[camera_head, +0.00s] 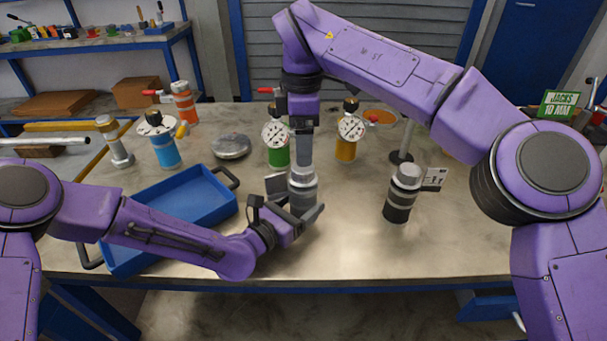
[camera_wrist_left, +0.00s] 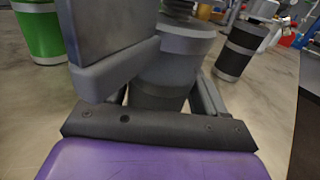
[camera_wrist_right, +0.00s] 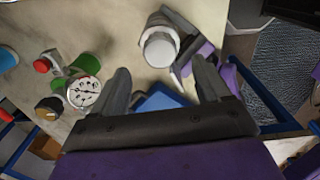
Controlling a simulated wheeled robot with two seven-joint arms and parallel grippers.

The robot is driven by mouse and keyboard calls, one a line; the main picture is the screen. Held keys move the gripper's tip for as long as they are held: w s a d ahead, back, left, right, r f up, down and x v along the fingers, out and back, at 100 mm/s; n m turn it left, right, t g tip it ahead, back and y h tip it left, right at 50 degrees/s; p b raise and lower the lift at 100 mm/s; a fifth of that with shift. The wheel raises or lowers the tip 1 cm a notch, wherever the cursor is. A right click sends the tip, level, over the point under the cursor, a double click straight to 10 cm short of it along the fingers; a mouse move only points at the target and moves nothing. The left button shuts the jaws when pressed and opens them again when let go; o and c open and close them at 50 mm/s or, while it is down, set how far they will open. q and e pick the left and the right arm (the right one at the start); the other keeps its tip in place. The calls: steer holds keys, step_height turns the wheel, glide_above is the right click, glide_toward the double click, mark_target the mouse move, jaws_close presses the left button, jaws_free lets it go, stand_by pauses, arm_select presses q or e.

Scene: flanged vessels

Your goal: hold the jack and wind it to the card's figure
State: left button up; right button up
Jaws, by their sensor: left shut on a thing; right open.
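A grey jack (camera_head: 302,194) stands upright on the table's front middle. My left gripper (camera_head: 298,203) is shut around its body from the left. In the left wrist view the grey jack (camera_wrist_left: 178,58) fills the space between the fingers, with a dark band low on it. My right gripper (camera_head: 303,150) points down above the jack, open. In the right wrist view its fingers are apart, and the jack's pale round top (camera_wrist_right: 160,48) shows beyond the tips. The green card (camera_head: 559,104) at the far right reads "JACKS 10 MM".
Green (camera_head: 277,150) and yellow (camera_head: 346,148) gauge-topped vessels stand behind. A blue tray (camera_head: 180,205) lies left, under my left arm. The front right is clear.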

step_height(320, 180, up, 8)
steer(key=shift+f, duration=0.25)
stand_by(0.5)
arm_select(q)
steer(key=o, duration=1.7)
